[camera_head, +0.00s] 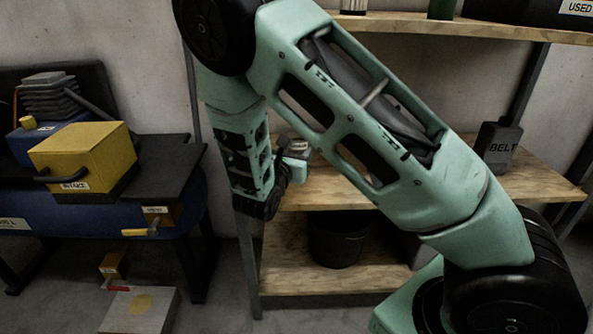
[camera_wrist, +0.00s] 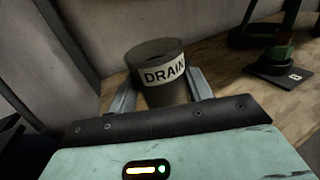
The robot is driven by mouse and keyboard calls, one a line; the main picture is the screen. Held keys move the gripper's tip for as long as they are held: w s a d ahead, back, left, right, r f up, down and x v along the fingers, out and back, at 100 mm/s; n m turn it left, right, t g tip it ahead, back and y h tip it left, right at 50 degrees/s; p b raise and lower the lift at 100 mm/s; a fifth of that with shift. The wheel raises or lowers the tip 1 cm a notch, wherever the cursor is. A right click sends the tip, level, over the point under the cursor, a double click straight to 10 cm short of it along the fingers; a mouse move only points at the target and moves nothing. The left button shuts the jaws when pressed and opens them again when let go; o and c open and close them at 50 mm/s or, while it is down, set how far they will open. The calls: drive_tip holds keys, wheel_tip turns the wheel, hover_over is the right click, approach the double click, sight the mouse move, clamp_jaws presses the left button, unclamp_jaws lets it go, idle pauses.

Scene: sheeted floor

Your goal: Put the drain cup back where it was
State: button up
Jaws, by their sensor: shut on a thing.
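The drain cup (camera_wrist: 158,62) is a dark grey cylinder with a white "DRAIN" label facing the wrist camera. My gripper (camera_wrist: 162,90) is shut on it, with one finger on each side. The cup looks upright in the wrist view, close to the wooden shelf. I cannot tell whether its base touches the wood. In the head view the cup (camera_head: 297,147) shows small beside my gripper (camera_head: 292,163), over the left end of the middle shelf (camera_head: 325,188), partly hidden by my arm.
A dark "BELT" bottle (camera_head: 499,147) stands at the middle shelf's right. A dark bin (camera_head: 336,240) sits below. A yellow "INTAKE" box (camera_head: 82,160) is on the bench at left. In the wrist view, a labelled dark pad (camera_wrist: 278,75) lies right of the cup, with bare wood between.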

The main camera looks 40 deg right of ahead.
drive_tip(key=shift+f+b, duration=0.7)
drive_tip(key=shift+f, duration=1.3)
drive_tip(key=shift+f, duration=0.1)
drive_tip(key=o, duration=1.1)
